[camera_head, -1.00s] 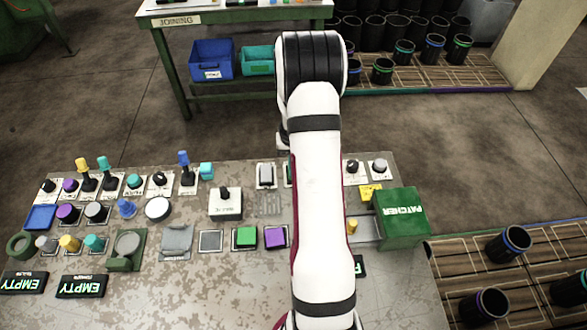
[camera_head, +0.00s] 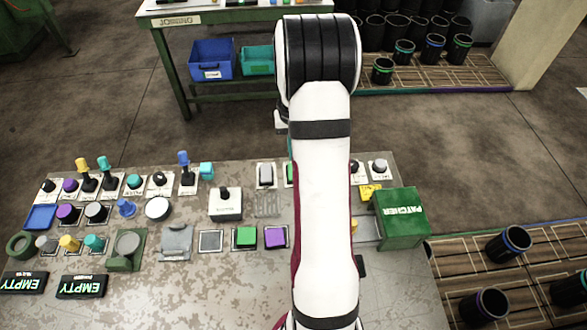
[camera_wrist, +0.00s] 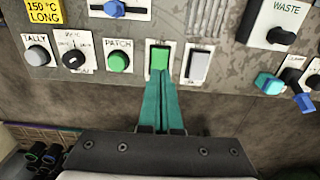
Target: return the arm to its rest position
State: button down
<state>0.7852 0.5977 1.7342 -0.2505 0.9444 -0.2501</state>
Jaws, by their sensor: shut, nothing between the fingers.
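My gripper (camera_wrist: 162,78) shows in the wrist view as two teal fingers pressed together with nothing between them. Its tips point at the lower edge of a green rocker switch (camera_wrist: 159,56); I cannot tell whether they touch it. The same green switch (camera_head: 289,173) shows in part beside my arm in the head view. My white arm reaches from the bottom of the head view out across the panel, with its black-banded joint above the floor beyond. It hides most of my gripper in that view.
The worn panel (camera_head: 220,290) carries several buttons, knobs and upright levers. A green PATCHER box (camera_head: 402,218) stands at its right. Beyond the panel are a green bench (camera_head: 235,14), a blue bin (camera_head: 212,60) and several black sleeves (camera_head: 382,71).

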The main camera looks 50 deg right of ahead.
jog(key=s+a+r+n, duration=0.1)
jog(key=a+r, duration=0.3)
jog(key=a, duration=0.3)
jog(key=s+a+r, duration=0.1)
jog(key=a+r, duration=0.3)
jog(key=a, duration=0.3)
jog(key=s+a+r+n, duration=0.1)
jog(key=s+a+r, duration=0.15)
jog(key=a, duration=0.45)
jog(key=s+a+r+n+y, duration=0.1)
jog(key=s+a, duration=1.1)
jog(key=shift+r+y, duration=0.4)
